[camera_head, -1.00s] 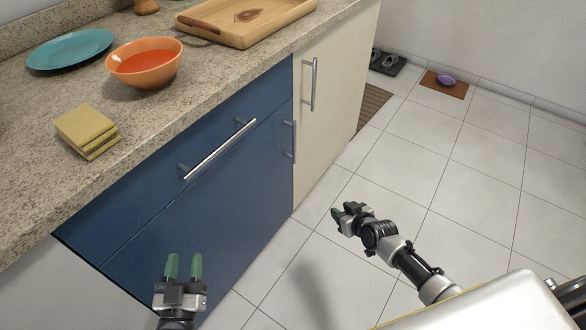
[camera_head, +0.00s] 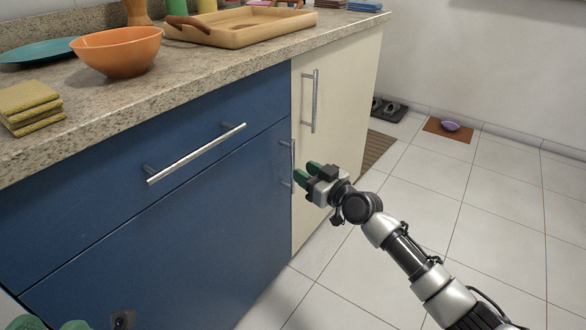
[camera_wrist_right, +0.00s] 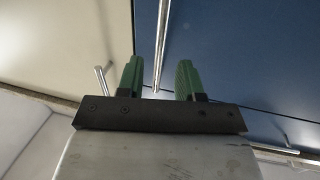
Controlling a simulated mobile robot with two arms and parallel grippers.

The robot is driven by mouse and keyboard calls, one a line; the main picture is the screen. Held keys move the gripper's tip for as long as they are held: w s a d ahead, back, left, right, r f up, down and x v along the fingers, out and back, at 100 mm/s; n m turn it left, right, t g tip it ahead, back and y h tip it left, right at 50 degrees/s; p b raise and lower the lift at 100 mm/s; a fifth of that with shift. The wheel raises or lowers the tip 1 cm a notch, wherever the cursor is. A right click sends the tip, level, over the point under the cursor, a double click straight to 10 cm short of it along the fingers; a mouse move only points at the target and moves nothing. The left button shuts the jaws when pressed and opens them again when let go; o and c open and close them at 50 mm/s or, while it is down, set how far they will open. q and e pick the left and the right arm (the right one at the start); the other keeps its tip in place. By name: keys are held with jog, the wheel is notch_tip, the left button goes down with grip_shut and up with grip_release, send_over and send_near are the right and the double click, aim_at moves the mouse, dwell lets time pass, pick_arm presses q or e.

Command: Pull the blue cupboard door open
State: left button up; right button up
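The blue cupboard door (camera_head: 190,245) is closed, below a blue drawer. Its upright metal handle (camera_head: 292,165) is at the door's right edge, partly behind my right fingers. My right gripper (camera_head: 306,174) is at this handle with its green fingers pointing at the cupboard front. In the right wrist view the fingers are apart, and the handle (camera_wrist_right: 162,45) shows in the gap between them, clear of both; I cannot tell how deep it sits. My left gripper (camera_head: 50,325) only shows its green fingertips at the bottom left edge, apart and empty.
The drawer handle (camera_head: 197,153) is above the door. A cream door (camera_head: 335,120) with its own handle (camera_head: 315,100) adjoins on the right. The counter holds an orange bowl (camera_head: 118,52), a wooden tray (camera_head: 240,25) and yellow sponges (camera_head: 30,106).

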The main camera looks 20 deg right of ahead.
aim_at(294, 165)
jog(key=b+x, duration=0.1)
jog(key=x, duration=0.4)
grip_shut()
